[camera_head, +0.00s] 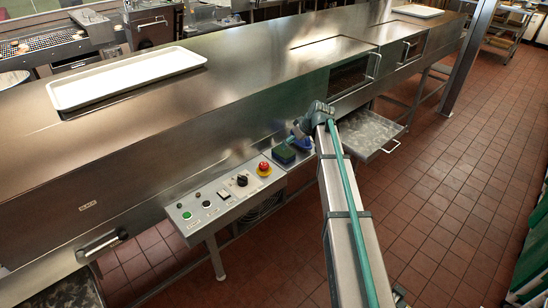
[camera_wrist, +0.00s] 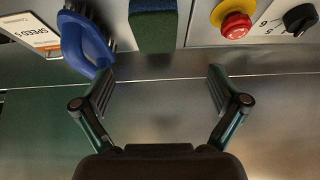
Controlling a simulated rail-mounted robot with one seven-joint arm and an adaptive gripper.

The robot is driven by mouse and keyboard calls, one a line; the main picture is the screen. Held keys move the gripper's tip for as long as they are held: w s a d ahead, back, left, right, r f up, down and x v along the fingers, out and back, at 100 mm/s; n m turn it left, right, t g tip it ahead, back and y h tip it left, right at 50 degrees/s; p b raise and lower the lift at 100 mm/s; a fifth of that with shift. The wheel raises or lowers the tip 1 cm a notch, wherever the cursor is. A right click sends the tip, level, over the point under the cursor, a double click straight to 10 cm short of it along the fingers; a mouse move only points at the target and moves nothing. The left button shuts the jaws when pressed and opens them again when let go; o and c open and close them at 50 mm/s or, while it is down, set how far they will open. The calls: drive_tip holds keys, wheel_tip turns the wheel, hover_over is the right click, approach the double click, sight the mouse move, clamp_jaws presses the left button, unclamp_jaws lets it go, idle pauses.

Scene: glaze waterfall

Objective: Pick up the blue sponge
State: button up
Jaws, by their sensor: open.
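A block-shaped sponge (camera_head: 283,154), green and dark blue, lies on the steel ledge beside the control panel. In the wrist view the sponge (camera_wrist: 153,30) is at the top centre, cut off by the picture edge. My gripper (camera_wrist: 159,84) is open and empty, its two fingers spread on either side of the sponge's line. The fingertips are apart from the sponge, below it in the picture. In the head view my gripper (camera_head: 297,131) is small, beside the sponge near the machine's side wall.
A blue looped object (camera_wrist: 85,42) lies close left of the sponge in the wrist view, beside a white "SPEED" card (camera_wrist: 30,32). A red emergency button (camera_wrist: 235,25) and a black knob (camera_wrist: 299,19) stand to the right. A pulled-out steel drawer (camera_head: 370,133) is right of my arm.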

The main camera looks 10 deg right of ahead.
sight(284, 152)
drive_tip(key=x, duration=0.2)
drive_tip(key=p+x, duration=0.1)
drive_tip(key=x, duration=0.2)
drive_tip(key=shift+w+d+f, duration=0.2)
drive_tip(key=shift+w+f, duration=0.1)
drive_tip(key=shift+f, duration=0.1)
drive_tip(key=p+x, duration=0.3)
drive_tip(key=x, duration=0.1)
drive_tip(key=shift+w+a, duration=0.15)
drive_tip(key=shift+w, duration=0.1)
drive_tip(key=shift+w+a+f, duration=0.1)
drive_tip(key=shift+f, duration=0.3)
drive_tip(key=shift+c, duration=0.3)
drive_tip(key=c, duration=0.8)
drive_tip(key=shift+r, duration=0.2)
